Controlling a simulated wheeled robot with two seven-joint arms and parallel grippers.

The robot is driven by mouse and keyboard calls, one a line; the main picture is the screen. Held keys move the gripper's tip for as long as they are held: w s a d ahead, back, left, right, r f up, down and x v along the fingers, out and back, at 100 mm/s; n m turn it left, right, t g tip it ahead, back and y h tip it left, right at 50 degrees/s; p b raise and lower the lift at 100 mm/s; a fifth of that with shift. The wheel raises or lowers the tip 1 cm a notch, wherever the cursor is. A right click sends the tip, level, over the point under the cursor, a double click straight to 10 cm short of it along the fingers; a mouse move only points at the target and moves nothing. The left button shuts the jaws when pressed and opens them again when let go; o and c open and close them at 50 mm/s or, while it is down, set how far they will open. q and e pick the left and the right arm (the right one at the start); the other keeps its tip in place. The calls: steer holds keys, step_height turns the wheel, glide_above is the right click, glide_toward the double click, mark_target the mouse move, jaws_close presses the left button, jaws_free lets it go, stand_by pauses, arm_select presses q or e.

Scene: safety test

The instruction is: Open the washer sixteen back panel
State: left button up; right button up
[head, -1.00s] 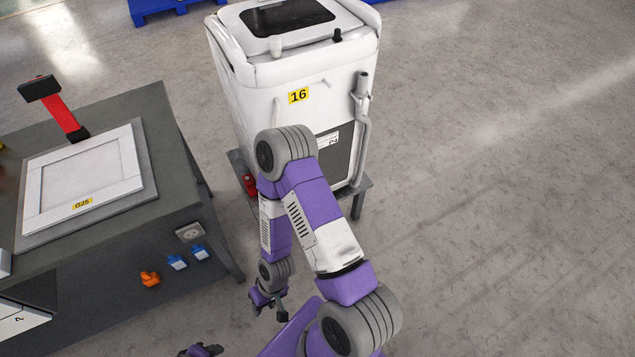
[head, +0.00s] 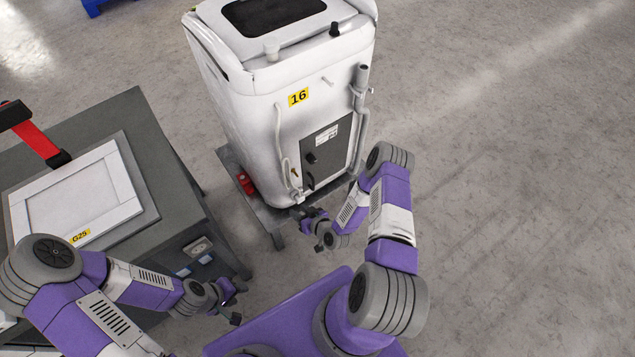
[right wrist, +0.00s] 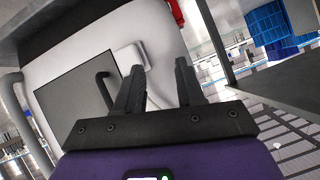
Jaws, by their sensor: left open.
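The washer sixteen (head: 255,125) is a white machine with a yellow "16" label, at the top middle of the head view. Its dark grey back panel (head: 335,140) has a black knob and a small black handle low down. In the right wrist view the panel (right wrist: 65,100) and its black handle (right wrist: 106,88) are close, left of the fingers. My right gripper (head: 308,217) is low in front of the washer; its fingers stand apart and empty in the right wrist view (right wrist: 160,85). My left gripper (head: 231,306) is open, beside the grey bench, away from the washer.
Hoses and a pipe (head: 361,120) run beside the panel. The washer stands on a low grey stand (head: 262,215) with a red object (head: 245,183) on it. A grey bench (head: 170,180) with a white framed panel (head: 75,190) is at left. The floor at right is clear.

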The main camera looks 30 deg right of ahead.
steer(key=s+d+r+t+h+p, duration=0.1)
steer(key=s+d+r+t+h, duration=0.1)
steer(key=d+t+h, duration=0.5)
steer(key=w+d+y, duration=0.2)
steer(key=w, duration=0.5)
steer(key=shift+w+g+b, duration=0.15)
steer(key=shift+g+b, duration=0.25)
steer(key=shift+b, duration=0.05)
steer(key=shift+d+r, duration=0.1)
jaws_close()
